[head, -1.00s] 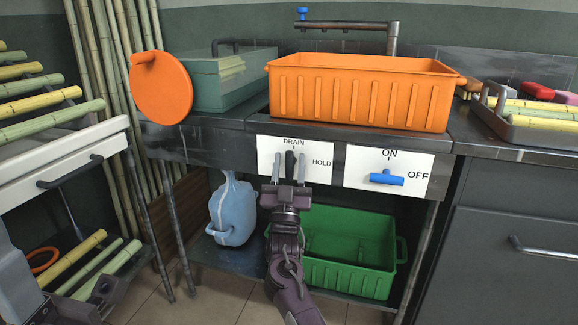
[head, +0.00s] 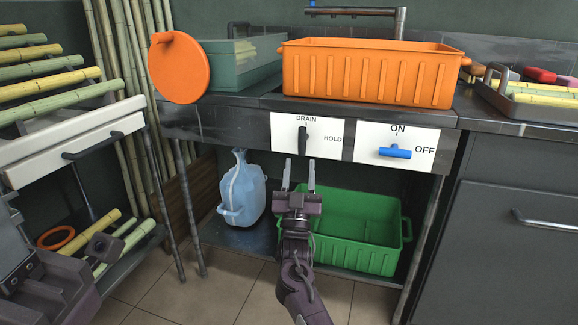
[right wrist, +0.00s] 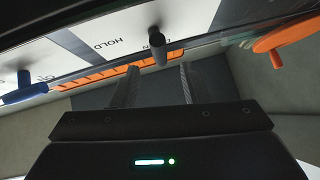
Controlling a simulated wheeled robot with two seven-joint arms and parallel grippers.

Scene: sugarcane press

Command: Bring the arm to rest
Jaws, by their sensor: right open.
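My right gripper (head: 300,175) is open and empty, its two metal fingers apart and pointing up. It is in front of the lower shelf, just below the drain panel. The black drain lever (head: 303,140) stands nearly upright below the word DRAIN on its white panel, clear of the fingers. In the right wrist view the lever (right wrist: 157,45) shows beyond my open fingers (right wrist: 158,85). The blue switch (head: 395,152) lies level on the ON/OFF panel. Part of my left arm shows at the lower left; its fingertips are not visible.
A green crate (head: 340,258) and a blue jug (head: 242,190) stand on the lower shelf. An orange bin (head: 370,78) and an orange round lid (head: 180,75) are above at the counter. A cane rack with a white drawer (head: 70,145) is at the left.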

